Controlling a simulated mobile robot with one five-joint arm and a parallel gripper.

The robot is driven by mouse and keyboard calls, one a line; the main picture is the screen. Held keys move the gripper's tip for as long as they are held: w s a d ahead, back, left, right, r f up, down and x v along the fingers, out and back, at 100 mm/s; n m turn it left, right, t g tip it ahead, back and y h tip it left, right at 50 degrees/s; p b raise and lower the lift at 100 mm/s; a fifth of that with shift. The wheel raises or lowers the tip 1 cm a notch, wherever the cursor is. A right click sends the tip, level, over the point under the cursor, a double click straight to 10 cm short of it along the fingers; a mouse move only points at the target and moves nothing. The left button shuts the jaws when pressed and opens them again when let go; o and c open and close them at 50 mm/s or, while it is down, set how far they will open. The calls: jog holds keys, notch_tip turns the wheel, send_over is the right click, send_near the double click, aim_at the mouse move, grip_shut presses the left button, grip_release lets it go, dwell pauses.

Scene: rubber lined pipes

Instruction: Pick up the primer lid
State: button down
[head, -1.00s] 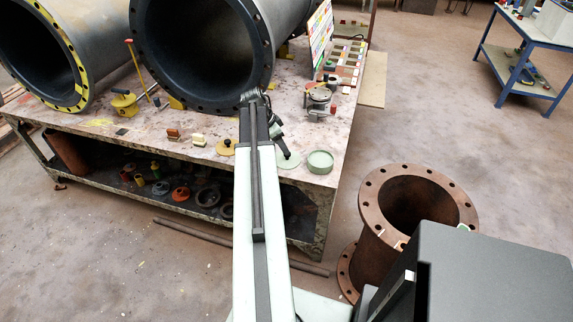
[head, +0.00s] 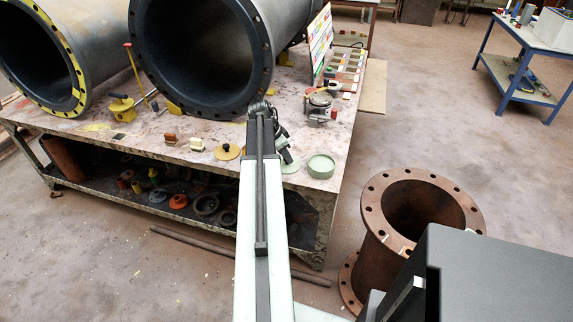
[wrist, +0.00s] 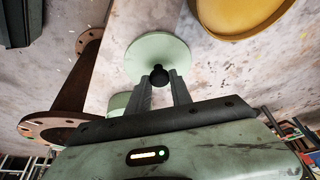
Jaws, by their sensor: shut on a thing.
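The primer lid is a pale green disc with a black knob. In the wrist view the lid (wrist: 157,50) is in front of my gripper (wrist: 160,82), whose two fingers are shut on its knob. In the head view the lid (head: 291,167) is at the bench's front edge, partly hidden by my gripper (head: 287,157). I cannot tell whether it touches the bench. The pale green open tin (head: 320,166) stands just right of it and shows partly behind my gripper in the wrist view (wrist: 118,102).
A yellow lid with a dark knob (head: 228,152) lies left of my arm on the bench (head: 150,135). A large black-lined pipe (head: 262,60) lies behind. A rusty flanged pipe (head: 375,250) stands on the floor at right.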

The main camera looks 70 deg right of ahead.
jog(key=shift+r+p, duration=0.5)
notch_tip(320, 180, up, 3)
jog(key=p, duration=0.3)
jog(key=shift+r, duration=0.15)
jog(key=w+a+p, duration=0.1)
jog(key=w+a, duration=0.3)
jog(key=a, duration=1.1)
jog(key=shift+a+r, duration=0.25)
jog(key=shift+r, duration=0.1)
